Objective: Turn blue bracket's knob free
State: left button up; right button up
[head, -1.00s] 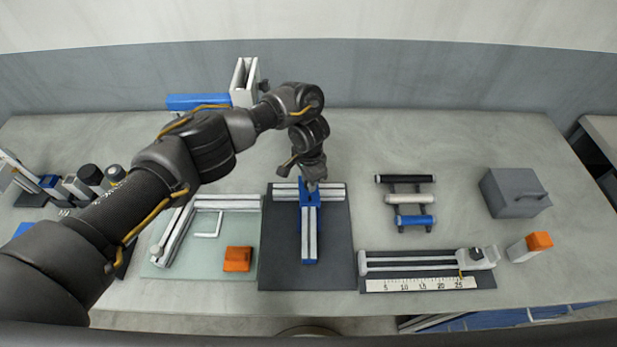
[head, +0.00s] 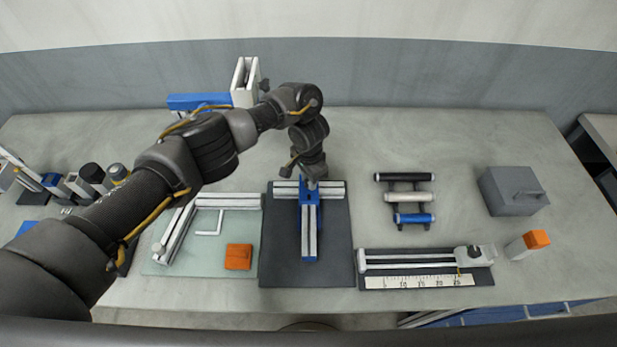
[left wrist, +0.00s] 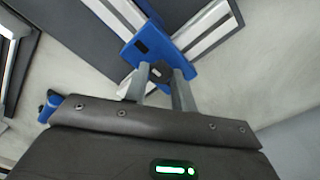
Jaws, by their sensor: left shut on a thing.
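The blue bracket (head: 309,192) joins two silver rails in a T shape on a dark mat (head: 335,255). It also shows in the left wrist view (left wrist: 148,40). A dark knob (left wrist: 161,72) sits on the bracket's near side in the left wrist view. My left gripper (left wrist: 160,80) is shut on the knob, one finger on each side of it. In the head view the left gripper (head: 311,182) comes down over the far end of the bracket, and the knob is hidden there. My right gripper is not in view.
Left of the mat lie a silver rail frame (head: 178,232) and an orange block (head: 238,257). To the right are a rack of rollers (head: 408,197), a ruler slide (head: 420,262) and a grey box (head: 514,191). The table between rack and box is clear.

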pick_arm(q)
jog(key=o, duration=1)
notch_tip(320, 180, up, 6)
jog(key=shift+w+r+p, duration=0.1)
jog(key=shift+r+p, duration=0.15)
jog(key=shift+p, duration=1)
jog(key=shift+r+b, duration=0.3)
jog(key=shift+r, duration=1.9)
